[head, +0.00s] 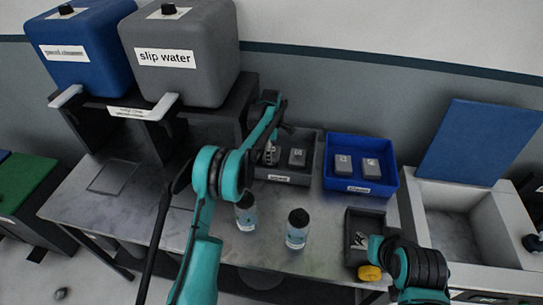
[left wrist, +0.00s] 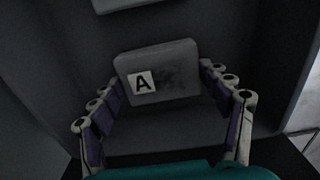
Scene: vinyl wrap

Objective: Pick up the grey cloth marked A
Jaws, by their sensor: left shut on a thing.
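The grey cloth marked A (left wrist: 172,78) is a rounded grey block with a white label, between the two fingers of my left gripper (left wrist: 162,92) in the left wrist view. The fingers are closed on its left and right sides. In the head view my left gripper (head: 269,154) reaches down into the grey tray (head: 286,179) at the back of the table and mostly hides the cloth. Whether the cloth is clear of the tray floor cannot be told. My right arm shows at the lower right, but its gripper is not visible.
Another grey block (head: 297,157) sits in the grey tray. A blue tray (head: 361,186) with two grey blocks stands to its right. Two bottles, one here (head: 297,229), stand in front. A small dark tray (head: 379,213) and a sink (head: 462,232) are at right.

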